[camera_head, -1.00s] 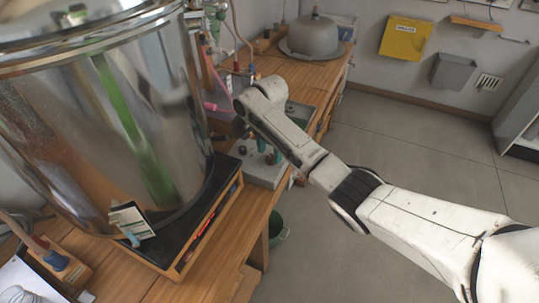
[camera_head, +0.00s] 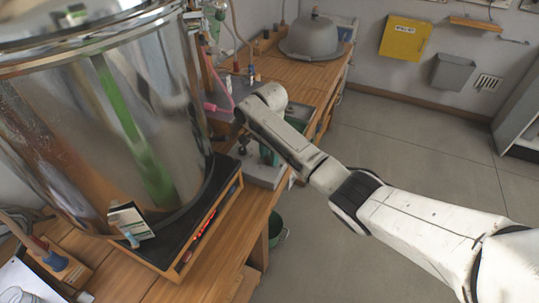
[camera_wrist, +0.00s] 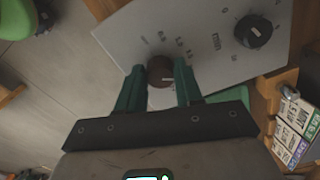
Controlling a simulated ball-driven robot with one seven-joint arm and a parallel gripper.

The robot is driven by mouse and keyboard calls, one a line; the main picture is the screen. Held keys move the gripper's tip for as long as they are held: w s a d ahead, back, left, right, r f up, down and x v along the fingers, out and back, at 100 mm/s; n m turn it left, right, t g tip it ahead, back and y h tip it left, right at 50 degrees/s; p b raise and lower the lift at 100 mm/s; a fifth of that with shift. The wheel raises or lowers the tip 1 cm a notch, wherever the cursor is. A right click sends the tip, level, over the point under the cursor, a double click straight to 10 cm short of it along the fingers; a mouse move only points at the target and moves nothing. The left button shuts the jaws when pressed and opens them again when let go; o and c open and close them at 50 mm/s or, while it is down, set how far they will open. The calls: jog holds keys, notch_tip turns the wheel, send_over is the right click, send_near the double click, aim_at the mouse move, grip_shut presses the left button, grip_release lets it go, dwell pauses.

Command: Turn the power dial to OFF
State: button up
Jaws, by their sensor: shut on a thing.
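A grey control panel (camera_wrist: 205,45) with printed scales fills the upper middle of the wrist view. Its dark round dial (camera_wrist: 160,71) sits between the green fingers of my gripper (camera_wrist: 160,86), which are shut on its sides. A second, black dial (camera_wrist: 253,31) with a white mark stands free to the right, by the word "min". The small print around the gripped dial is too blurred to read its setting. In the head view the panel's grey housing (camera_head: 262,177) stands at the bench edge, and my arm hides the dials.
A large shiny metal vessel (camera_head: 105,120) stands close on the left, on a black-topped wooden base. Glassware and pink tubing (camera_head: 218,108) stand behind my wrist. A grey domed lid (camera_head: 314,38) lies at the back of the bench. The floor at right is clear.

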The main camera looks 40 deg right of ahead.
jog(key=shift+c, duration=0.9)
